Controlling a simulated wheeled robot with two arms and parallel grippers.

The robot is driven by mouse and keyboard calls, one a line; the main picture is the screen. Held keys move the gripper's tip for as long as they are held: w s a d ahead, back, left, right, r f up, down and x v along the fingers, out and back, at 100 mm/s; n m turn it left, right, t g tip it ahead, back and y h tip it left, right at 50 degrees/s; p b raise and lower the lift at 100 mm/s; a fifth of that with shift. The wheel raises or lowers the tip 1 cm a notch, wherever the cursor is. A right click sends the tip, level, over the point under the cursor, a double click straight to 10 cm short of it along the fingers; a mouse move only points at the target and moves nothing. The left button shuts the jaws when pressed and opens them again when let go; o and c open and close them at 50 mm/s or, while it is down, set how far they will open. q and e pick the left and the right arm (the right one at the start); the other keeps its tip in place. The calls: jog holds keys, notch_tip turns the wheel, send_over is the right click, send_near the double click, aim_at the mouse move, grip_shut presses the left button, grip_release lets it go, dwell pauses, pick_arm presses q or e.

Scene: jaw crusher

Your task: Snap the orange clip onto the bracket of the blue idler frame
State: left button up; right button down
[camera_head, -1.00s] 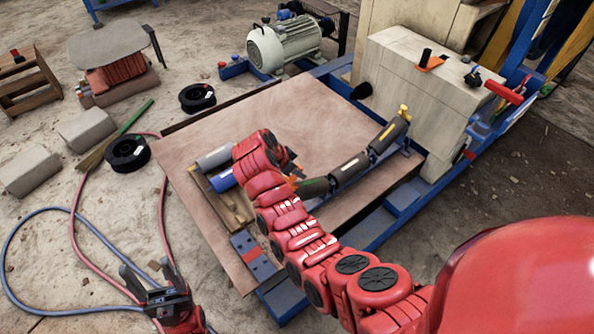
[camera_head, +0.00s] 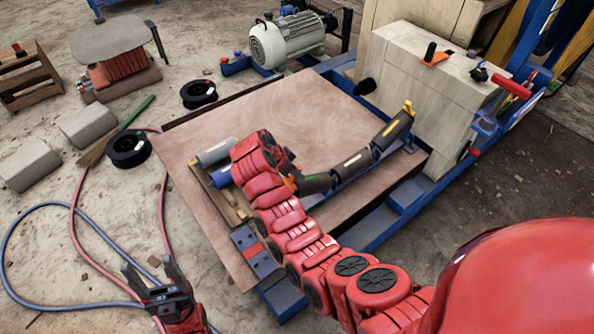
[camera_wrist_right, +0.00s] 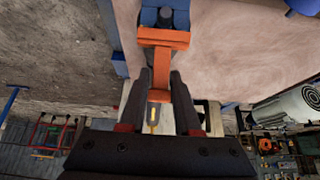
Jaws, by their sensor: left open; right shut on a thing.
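The orange clip (camera_wrist_right: 166,40) is between the fingers of my right gripper (camera_wrist_right: 163,84), which is shut on it. In the right wrist view the clip's far bar lies right at a blue bracket (camera_wrist_right: 147,19) with a dark part in it. I cannot tell whether they touch. In the head view my right gripper (camera_head: 290,172) is at the near end of the dark rollers (camera_head: 352,165) of the blue idler frame (camera_head: 410,149); my arm hides much of that end, and only a speck of orange shows. My left gripper (camera_head: 150,280) is open and empty at lower left, away from the board.
The idler lies on a brown board (camera_head: 290,112). A grey cylinder (camera_head: 215,153) and a blue one (camera_head: 221,177) lie left of my right arm. A pale block housing (camera_head: 410,90) stands behind right. Hoses (camera_head: 72,215) loop on the ground near my left gripper.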

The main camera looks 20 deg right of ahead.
jog(key=shift+s+a+f, duration=0.1)
jog(key=shift+a+f, duration=0.1)
jog(key=shift+f, duration=0.15)
jog(key=c, duration=0.5)
grip_release()
jog(key=shift+c, duration=0.2)
jog(key=shift+r, duration=0.1)
jog(key=p+v, duration=0.7)
jog(key=v, duration=1)
jog(key=shift+r, duration=0.15)
